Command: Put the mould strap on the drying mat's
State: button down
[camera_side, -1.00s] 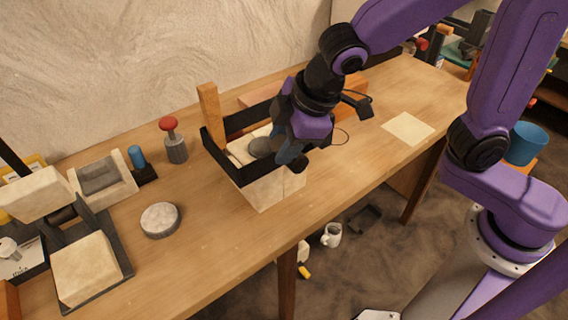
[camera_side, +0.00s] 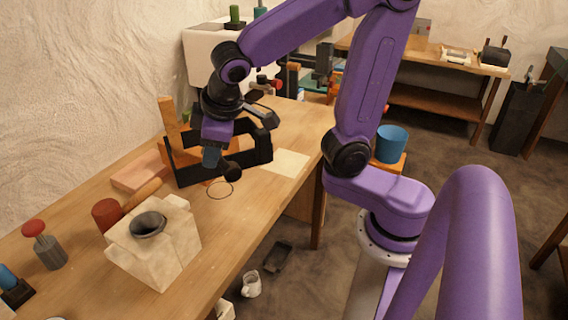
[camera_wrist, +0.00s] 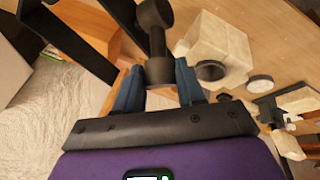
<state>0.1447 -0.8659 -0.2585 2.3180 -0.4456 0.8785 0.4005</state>
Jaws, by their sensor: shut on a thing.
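The mould strap (camera_side: 197,173) is a black, angular band with an upright wooden post (camera_side: 168,120) at its back corner. My gripper (camera_side: 211,158) has blue fingers shut on the strap's dark knobbed handle. In the wrist view, that handle shows between the fingertips (camera_wrist: 160,77), with black strap bars (camera_wrist: 65,38) at upper left. The strap is clear of the cream mould (camera_side: 155,245), which stands in front with a round dark opening. The drying mat, seemingly the pale square (camera_side: 289,162), lies bare just right of the strap. The gap under the strap is hard to judge.
An orange-brown block (camera_side: 228,148) shows behind the strap. A red-topped tool (camera_side: 45,248) stands at far left. The table's front edge is near the mat.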

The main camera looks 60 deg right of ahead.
jog(key=s+d+f+m+g+h, duration=0.15)
jog(key=s+d+m, duration=0.3)
jog(key=d, duration=0.55)
jog(key=s+d+f+m+g+h, duration=0.15)
jog(key=s+d+m, duration=0.35)
jog(key=d, duration=0.6)
jog(key=w+d+f, duration=0.2)
jog(key=w+f, duration=0.4)
jog(key=w, duration=0.1)
jog(key=w+d+f+m, duration=0.1)
jog(key=w+d+f, duration=0.1)
jog(key=w+f, duration=0.5)
jog(key=shift+d, duration=0.4)
jog(key=shift+w, duration=0.1)
jog(key=c, duration=0.7)
grip_release()
